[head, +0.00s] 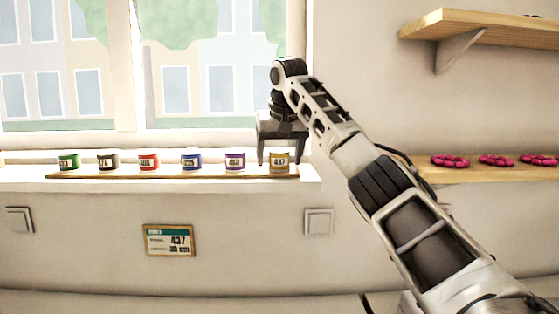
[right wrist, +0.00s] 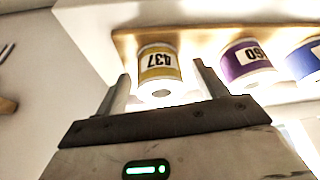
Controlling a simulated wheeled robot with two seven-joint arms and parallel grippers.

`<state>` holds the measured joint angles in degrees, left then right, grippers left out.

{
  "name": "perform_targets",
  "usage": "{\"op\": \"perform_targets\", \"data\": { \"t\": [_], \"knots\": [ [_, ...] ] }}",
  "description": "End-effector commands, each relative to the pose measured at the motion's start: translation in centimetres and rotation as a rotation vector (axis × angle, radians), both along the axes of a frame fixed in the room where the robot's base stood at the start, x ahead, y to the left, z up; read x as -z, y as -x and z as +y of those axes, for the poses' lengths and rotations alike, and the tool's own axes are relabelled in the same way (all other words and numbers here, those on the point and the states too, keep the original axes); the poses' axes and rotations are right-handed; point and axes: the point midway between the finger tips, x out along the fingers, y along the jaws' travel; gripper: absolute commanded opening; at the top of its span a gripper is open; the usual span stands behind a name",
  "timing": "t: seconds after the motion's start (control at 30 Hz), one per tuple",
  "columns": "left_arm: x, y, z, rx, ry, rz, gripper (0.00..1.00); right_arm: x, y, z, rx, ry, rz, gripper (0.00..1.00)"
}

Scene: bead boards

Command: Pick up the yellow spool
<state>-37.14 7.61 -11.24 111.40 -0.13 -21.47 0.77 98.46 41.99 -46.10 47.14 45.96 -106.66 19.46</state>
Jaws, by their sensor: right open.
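The yellow spool (head: 279,161), labelled 437, stands upright at the right end of a wooden strip on the window sill. My right gripper (head: 278,160) is above it, pointing down, with its fingers open to either side of the spool. In the right wrist view the yellow spool (right wrist: 158,72) shows between the two open fingers (right wrist: 161,88), and its label looks upside down. My left gripper is not in view.
A purple spool (head: 235,162) stands left of the yellow one, then blue (head: 191,160), red (head: 148,162), dark and green (head: 68,162) spools along the wooden strip (head: 130,175). A card (head: 169,241) reading 437 hangs below. Pink bead strings (head: 450,161) lie on the right shelf.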

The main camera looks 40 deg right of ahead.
Motion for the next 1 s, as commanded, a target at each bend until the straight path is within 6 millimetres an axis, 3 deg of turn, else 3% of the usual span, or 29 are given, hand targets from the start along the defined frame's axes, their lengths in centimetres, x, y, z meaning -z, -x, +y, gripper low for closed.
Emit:
{"op": "perform_targets", "data": {
  "t": [0.23,0.4,0.43,0.77,1.0],
  "knots": [
    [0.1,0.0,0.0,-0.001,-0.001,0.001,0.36,0.2,-0.1,0.0,0.000,0.000,-0.001,0.71],
    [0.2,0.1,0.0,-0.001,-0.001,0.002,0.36,0.2,-0.1,0.0,0.000,0.000,-0.001,0.24],
    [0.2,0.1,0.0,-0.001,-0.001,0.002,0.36,0.1,-0.1,0.0,0.000,0.000,-0.001,0.22],
    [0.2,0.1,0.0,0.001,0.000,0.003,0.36,-0.1,-0.1,0.0,0.000,0.000,-0.002,0.22],
    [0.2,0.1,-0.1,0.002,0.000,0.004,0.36,-2.2,-0.1,0.0,0.000,-0.001,-0.007,0.22]
  ]
}}
